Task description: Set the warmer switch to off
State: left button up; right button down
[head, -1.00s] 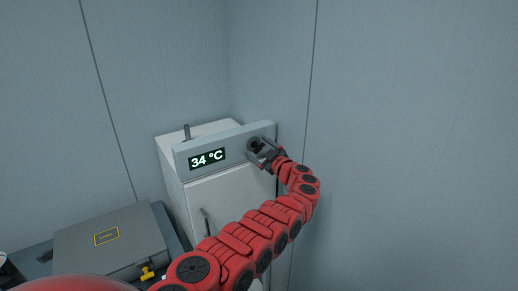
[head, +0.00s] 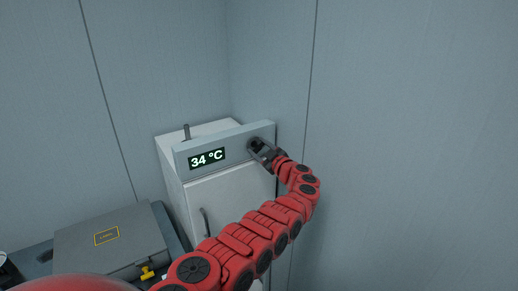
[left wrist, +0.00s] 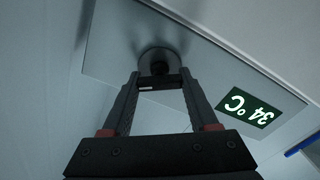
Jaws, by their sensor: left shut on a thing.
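The warmer (head: 230,200) is a white cabinet in the corner with a grey panel across its top front. A lit display (head: 207,158) on the panel reads 34 °C, and it shows upside down in the left wrist view (left wrist: 249,108). The warmer switch, a round dark knob (left wrist: 158,62), sits on the panel to the right of the display. My left gripper (head: 259,146) is at the knob with its fingers closed on it. The fingers hide much of the knob in the head view, and its setting cannot be read. My right gripper is not in view.
A grey case (head: 110,240) with a yellow label and yellow latch lies on a bench at the lower left. The cabinet door has a dark handle (head: 206,222). Walls stand close behind and to the right of the warmer.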

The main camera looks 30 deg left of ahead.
pick_arm(q)
jog(key=shift+n, duration=1.2)
jog(key=shift+f+n+b, duration=0.2)
jog(key=shift+n+b, duration=0.3)
jog(key=shift+n, duration=0.4)
jog(key=n+b, duration=0.4)
jog(key=n, duration=0.1)
jog(key=shift+f, duration=0.15)
jog(key=shift+s+n+b, duration=0.1)
jog(key=shift+n+b, duration=0.95)
jog(key=shift+n, duration=0.25)
jog(key=shift+r, duration=0.2)
jog(key=o, duration=1.4)
